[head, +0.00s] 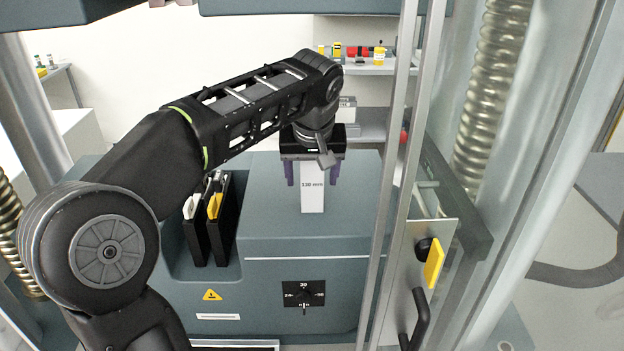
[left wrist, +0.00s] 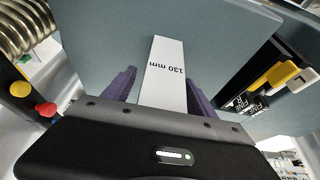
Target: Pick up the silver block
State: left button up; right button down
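The silver block (head: 313,197), a pale upright bar marked "130 mm", is at the grey-green machine base. It also shows in the left wrist view (left wrist: 163,85), running away from the gripper. My left gripper (head: 312,178) points down over the block. Its two purple fingers are open, one on each side of the block, with visible gaps. The upper end of the block is hidden behind the gripper body in the head view. My right gripper is not in view.
The machine base (head: 265,210) carries two black holders (head: 220,225) with white and yellow tabs on the left. A dial (head: 304,294) is on its front. Clear upright panels and a door handle (head: 416,318) stand close on the right. A shelf with small items (head: 368,66) is behind.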

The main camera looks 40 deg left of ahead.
pick_arm(q)
grip_shut()
dwell(0.5)
jog(key=shift+r, duration=0.1)
